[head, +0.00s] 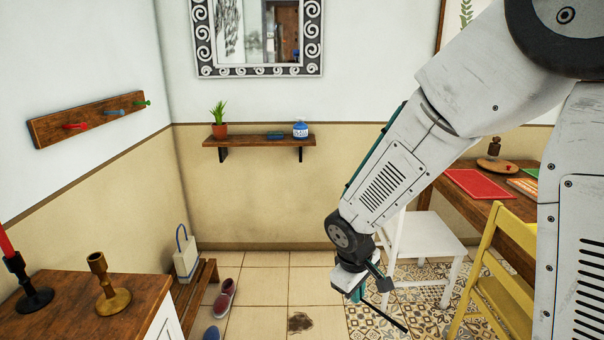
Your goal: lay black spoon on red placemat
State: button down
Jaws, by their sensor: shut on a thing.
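The red placemat (478,184) lies flat on the wooden table at the right, with nothing on its visible part. My gripper (358,294) hangs low in front of the white chair, left of the table and well away from the placemat. It is shut on the black spoon (388,317), whose thin dark length sticks out down and to the right over the patterned floor. The spoon's other end is hidden or too small to make out by the gripper.
A white chair (432,238) and a yellow chair (492,285) stand at the wooden table (452,199). A wooden board with a pestle-like object (494,156) and an orange item (524,187) are on the table. Shoes (224,298) lie on the floor at left.

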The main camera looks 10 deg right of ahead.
aim_at(467, 179)
jog(key=i, duration=3.2)
jog(key=z, duration=2.2)
jog(key=i, duration=0.5)
jog(key=u, duration=0.1)
